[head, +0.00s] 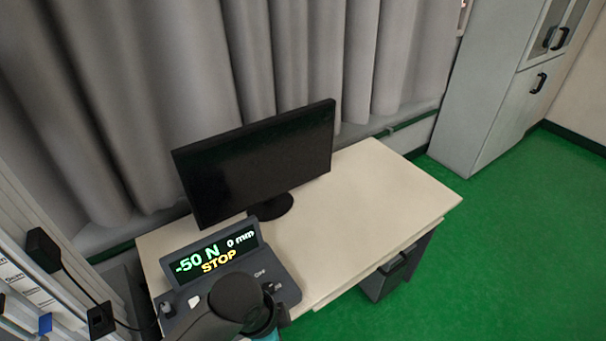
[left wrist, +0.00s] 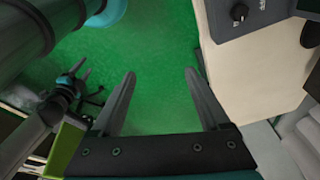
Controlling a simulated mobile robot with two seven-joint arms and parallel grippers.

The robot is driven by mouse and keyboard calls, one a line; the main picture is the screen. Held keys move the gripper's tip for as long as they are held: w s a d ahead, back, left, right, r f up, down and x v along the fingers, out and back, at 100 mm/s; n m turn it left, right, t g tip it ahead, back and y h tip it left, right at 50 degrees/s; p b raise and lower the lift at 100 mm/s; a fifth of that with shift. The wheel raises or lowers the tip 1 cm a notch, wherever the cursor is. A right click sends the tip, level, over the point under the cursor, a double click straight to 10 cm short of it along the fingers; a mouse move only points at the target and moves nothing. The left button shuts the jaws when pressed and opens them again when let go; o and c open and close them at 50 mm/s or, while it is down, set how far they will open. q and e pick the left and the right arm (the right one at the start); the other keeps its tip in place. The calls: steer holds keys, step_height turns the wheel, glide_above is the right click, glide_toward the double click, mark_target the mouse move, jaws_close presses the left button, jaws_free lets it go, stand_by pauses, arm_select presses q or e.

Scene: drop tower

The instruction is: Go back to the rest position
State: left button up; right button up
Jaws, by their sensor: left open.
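My left gripper (left wrist: 160,73) shows in the left wrist view. Its two dark fingers are spread wide, with only green floor between them, and it holds nothing. It hangs beside the pale desk (left wrist: 255,75), apart from it. In the head view a dark, rounded part of my arm comes up from the bottom edge and hides part of the control box (head: 282,288). The gripper itself does not show there.
The control box's display (head: 216,252) reads -50 N, 0 mm, STOP. A black monitor (head: 255,160) stands on the desk (head: 375,205) before grey curtains. Rack-like equipment (head: 30,290) with a cable is at left. Green floor (head: 500,250) is clear at right, by a grey cabinet (head: 490,90).

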arm_select(q)
steer(key=s+a+r+n+t+y, duration=0.2)
steer(key=s+a+r+n, duration=0.3)
steer(key=s+a+n, duration=0.6)
step_height(320, 180, down, 29)
steer(key=w+n+g+b, duration=0.1)
steer(key=w+n+b, duration=0.1)
steer(key=b, duration=0.7)
steer(key=s+a+f+b, duration=0.1)
steer(key=s+f+b, duration=0.2)
steer(key=f, duration=0.6)
steer(key=s+a+f+g+b, duration=0.1)
steer(key=s+f+b, duration=0.3)
steer(key=s+f, duration=0.4)
steer(key=s+a+f+b, duration=0.1)
steer(key=s+f+b, duration=0.3)
steer(key=f, duration=0.5)
steer(key=shift+s+a+f, duration=0.3)
steer(key=shift+s+f, duration=0.05)
steer(key=shift+s, duration=0.45)
arm_select(e)
step_height(320, 180, down, 20)
steer(key=s, duration=0.3)
steer(key=shift+d+g, duration=0.15)
steer(key=shift+g, duration=0.15)
arm_select(q)
steer(key=shift+o, duration=0.2)
